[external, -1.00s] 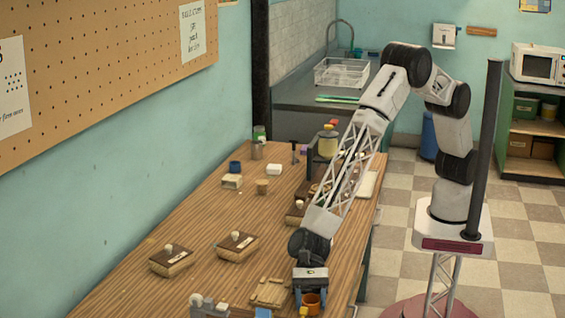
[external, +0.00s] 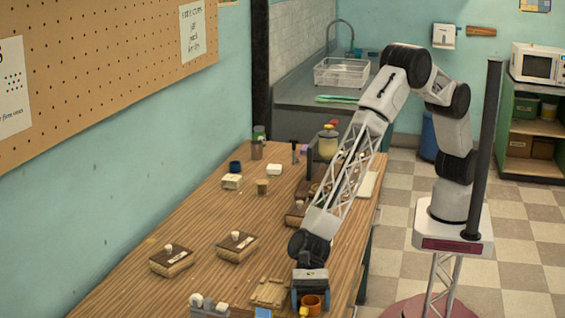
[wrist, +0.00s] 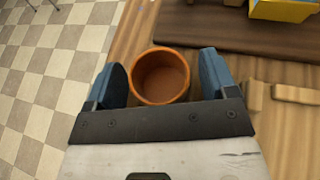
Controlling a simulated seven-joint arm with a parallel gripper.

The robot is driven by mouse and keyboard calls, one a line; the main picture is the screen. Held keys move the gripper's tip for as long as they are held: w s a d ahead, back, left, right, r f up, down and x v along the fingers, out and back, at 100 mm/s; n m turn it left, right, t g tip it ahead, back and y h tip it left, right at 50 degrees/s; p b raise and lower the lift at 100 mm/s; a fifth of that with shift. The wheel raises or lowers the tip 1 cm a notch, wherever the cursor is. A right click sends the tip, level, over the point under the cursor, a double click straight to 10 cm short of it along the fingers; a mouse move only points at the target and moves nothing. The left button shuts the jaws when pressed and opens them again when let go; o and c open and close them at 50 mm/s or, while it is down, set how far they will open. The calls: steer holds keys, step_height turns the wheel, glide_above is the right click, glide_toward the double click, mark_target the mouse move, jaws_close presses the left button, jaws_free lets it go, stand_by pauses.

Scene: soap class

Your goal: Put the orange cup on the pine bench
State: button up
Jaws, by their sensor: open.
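The orange cup (external: 312,304) stands upright near the front edge of the wooden table. In the wrist view the round orange cup (wrist: 160,76) is seen from above and looks empty. My gripper (wrist: 164,78) is open, with one blue finger on each side of the cup and a gap on both sides. In the external view my gripper (external: 311,297) is low over the cup and hides part of it. A small pale wooden piece (external: 269,292) lies just left of the gripper; it may be the pine bench, but I cannot tell for sure.
Two brown blocks with white knobs (external: 237,245) (external: 171,260) stand to the left on the table. A grey holder (external: 208,307) and a blue item (external: 263,313) are at the bottom edge. In the wrist view a dark board (wrist: 235,28) lies beyond the cup.

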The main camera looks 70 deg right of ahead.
steer(key=shift+r, duration=0.15)
steer(key=shift+v, duration=6.05)
